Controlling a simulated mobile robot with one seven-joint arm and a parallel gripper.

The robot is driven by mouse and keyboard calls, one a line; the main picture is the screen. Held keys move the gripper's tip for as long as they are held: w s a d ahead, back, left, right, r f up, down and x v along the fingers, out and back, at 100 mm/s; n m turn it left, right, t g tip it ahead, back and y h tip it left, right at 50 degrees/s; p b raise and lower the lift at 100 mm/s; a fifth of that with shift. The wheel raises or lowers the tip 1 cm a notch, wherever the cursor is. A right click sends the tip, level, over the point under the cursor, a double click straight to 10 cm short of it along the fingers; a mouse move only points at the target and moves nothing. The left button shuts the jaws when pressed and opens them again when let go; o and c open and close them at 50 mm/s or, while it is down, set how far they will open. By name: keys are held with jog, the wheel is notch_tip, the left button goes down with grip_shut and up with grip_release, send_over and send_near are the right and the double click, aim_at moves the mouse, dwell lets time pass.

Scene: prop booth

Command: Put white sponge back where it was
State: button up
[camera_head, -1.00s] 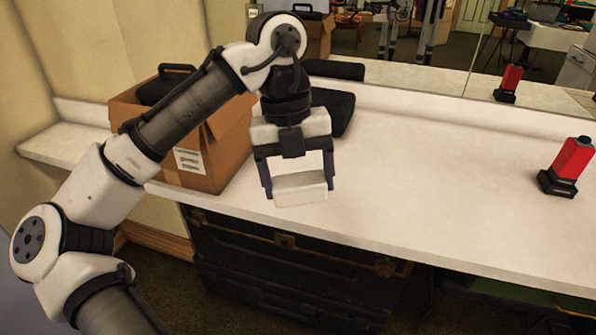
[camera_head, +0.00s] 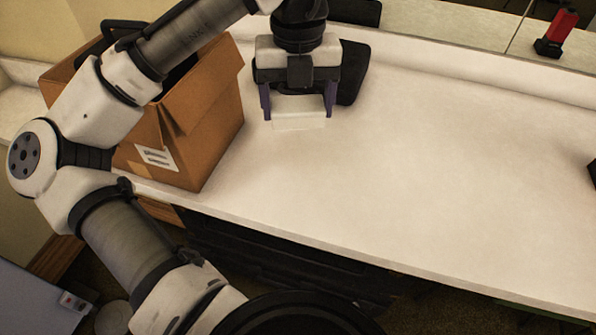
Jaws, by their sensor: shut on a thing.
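The white sponge (camera_head: 300,113) is a pale block between the fingers of my gripper (camera_head: 298,106). My gripper points down and is shut on the sponge, with a dark finger on each side of it. The sponge is over the white counter (camera_head: 400,175), toward its back left part. I cannot tell whether its underside touches the counter. The upper part of the sponge is partly hidden by my gripper.
An open cardboard box (camera_head: 205,125) stands on the counter to the left of my gripper. A black object (camera_head: 352,72) lies just behind my gripper at the right. A mirror runs along the back, reflecting a red object (camera_head: 562,25).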

aim_at(298, 187)
notch_tip(298, 187, down, 19)
jog(key=shift+s+r+b, duration=0.1)
jog(key=shift+r+b, duration=0.1)
jog(key=shift+b, duration=0.7)
jog(key=o, duration=0.9)
notch_tip(298, 187, up, 12)
jog(key=shift+r+p, duration=0.1)
jog(key=shift+p, duration=0.45)
